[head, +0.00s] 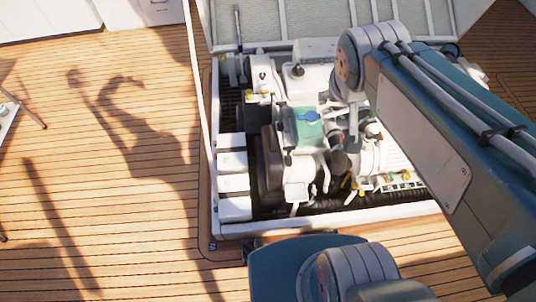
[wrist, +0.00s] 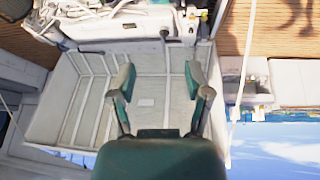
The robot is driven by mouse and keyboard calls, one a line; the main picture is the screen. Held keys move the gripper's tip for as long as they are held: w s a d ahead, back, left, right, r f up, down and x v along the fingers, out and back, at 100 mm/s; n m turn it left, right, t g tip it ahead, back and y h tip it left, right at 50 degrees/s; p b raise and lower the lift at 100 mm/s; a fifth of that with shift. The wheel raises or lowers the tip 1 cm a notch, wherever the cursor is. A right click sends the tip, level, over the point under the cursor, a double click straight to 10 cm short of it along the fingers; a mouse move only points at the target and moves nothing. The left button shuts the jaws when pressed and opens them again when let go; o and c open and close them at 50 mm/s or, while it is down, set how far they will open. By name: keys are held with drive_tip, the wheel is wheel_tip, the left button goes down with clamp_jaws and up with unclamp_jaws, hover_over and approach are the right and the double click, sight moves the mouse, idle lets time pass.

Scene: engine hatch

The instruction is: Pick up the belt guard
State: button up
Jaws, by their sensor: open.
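The engine (head: 305,120) sits in the open hatch in the head view. A dark curved cover (head: 268,165) on its left side may be the belt guard, but I cannot tell for sure. In the wrist view my gripper (wrist: 161,78) is open, with its two green fingers spread wide and nothing between them. Behind the fingers is the pale ribbed inside of the hatch lid (wrist: 88,105). Part of the engine (wrist: 120,25) shows beyond the fingertips at the top of the wrist view. In the head view I cannot make out my gripper clearly, and my arm covers the engine's right side.
The white hatch frame (head: 330,226) surrounds the engine. White boxes (head: 233,183) line its left inner side. The raised lid (head: 262,22) stands behind it. A narrow tray (wrist: 245,85) with small items lies right in the wrist view. The plank deck (head: 100,200) left of the hatch is mostly clear.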

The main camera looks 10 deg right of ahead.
drive_tip(key=w+d+f+h, duration=0.1)
drive_tip(key=w+f, duration=0.1)
drive_tip(key=w, duration=0.7)
hover_over(272, 135)
drive_tip(key=s+d, duration=0.2)
drive_tip(key=d, duration=0.1)
wheel_tip(272, 135, down, 32)
drive_tip(key=a+f, duration=0.1)
drive_tip(key=f, duration=0.5)
drive_tip(key=s+a+f+y, duration=0.1)
drive_tip(key=f, duration=0.4)
drive_tip(key=a+f+g+y, duration=0.1)
drive_tip(key=f, duration=0.5)
drive_tip(key=shift+s+a+f+n, duration=0.3)
drive_tip(key=shift+a+n, duration=0.1)
drive_tip(key=shift+x, duration=2.6)
drive_tip(key=shift+d+x, duration=0.15)
drive_tip(key=shift+x, duration=0.8)
drive_tip(key=shift+d+x, duration=0.15)
drive_tip(key=shift+x, duration=0.8)
drive_tip(key=shift+w+f, duration=0.3)
drive_tip(key=shift+f, duration=0.3)
